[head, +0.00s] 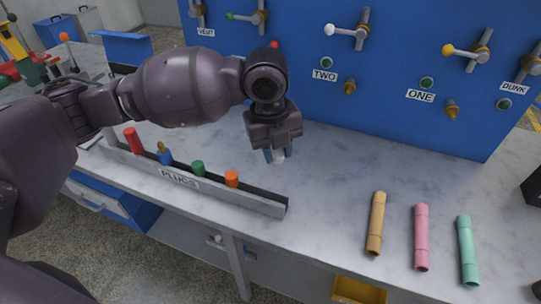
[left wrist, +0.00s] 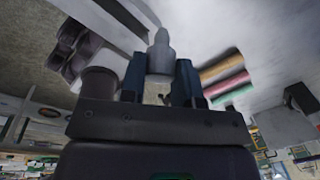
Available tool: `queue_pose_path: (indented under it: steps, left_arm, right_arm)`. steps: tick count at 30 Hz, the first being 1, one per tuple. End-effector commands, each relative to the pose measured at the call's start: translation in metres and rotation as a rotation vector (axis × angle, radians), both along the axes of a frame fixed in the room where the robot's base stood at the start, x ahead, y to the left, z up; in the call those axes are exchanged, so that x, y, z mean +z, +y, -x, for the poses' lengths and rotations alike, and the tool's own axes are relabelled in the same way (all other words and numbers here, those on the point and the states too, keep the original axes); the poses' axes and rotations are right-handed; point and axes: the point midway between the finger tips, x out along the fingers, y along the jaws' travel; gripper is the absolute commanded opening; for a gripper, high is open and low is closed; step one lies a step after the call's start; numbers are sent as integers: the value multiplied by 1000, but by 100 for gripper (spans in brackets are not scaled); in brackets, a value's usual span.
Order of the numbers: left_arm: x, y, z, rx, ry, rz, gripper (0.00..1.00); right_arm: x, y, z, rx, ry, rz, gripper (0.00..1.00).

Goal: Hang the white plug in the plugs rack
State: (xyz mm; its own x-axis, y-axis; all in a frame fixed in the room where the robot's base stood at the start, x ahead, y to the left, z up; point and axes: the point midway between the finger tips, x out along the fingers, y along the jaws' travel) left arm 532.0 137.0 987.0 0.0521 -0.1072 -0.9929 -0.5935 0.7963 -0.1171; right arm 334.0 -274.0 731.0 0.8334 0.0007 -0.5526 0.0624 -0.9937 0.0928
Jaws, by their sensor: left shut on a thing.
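The white plug (left wrist: 160,56) is between the blue fingers of my left gripper (left wrist: 159,78) in the left wrist view, its narrow tip sticking out past them. In the head view my left gripper (head: 275,155) points down, shut on the white plug (head: 279,157), of which only a small pale part shows. It is above the bench, behind and to the right of the orange plug. The plugs rack (head: 252,203) is a grey strip with a PLUGS label. It holds red, blue, green and orange plugs, and its right end looks bare. My right gripper is out of view.
Tan (head: 377,222), pink (head: 421,237) and green (head: 467,250) hoses lie on the bench at right. The blue panel (head: 400,125) with valves and labels stands behind. The marble bench (head: 330,185) is clear between rack and hoses.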

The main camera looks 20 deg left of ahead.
Motion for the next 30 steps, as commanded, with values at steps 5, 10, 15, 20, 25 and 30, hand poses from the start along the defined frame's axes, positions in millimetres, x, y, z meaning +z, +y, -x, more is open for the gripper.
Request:
queue_pose_path:
  steps: [5,10,15,20,25,30]
  left_arm:
    - [-12,5,7,76,195,72,7]
    - [-5,9,16,120,310,128,7]
    - [5,12,22,135,357,158,7]
    - [10,12,24,137,362,163,7]
    - [10,12,24,136,361,163,7]
    - [13,12,24,134,358,162,7]
  right_arm:
    - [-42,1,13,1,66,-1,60]
    - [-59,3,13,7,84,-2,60]
    - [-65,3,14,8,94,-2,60]
    - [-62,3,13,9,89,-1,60]
    - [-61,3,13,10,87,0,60]
    - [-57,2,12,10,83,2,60]
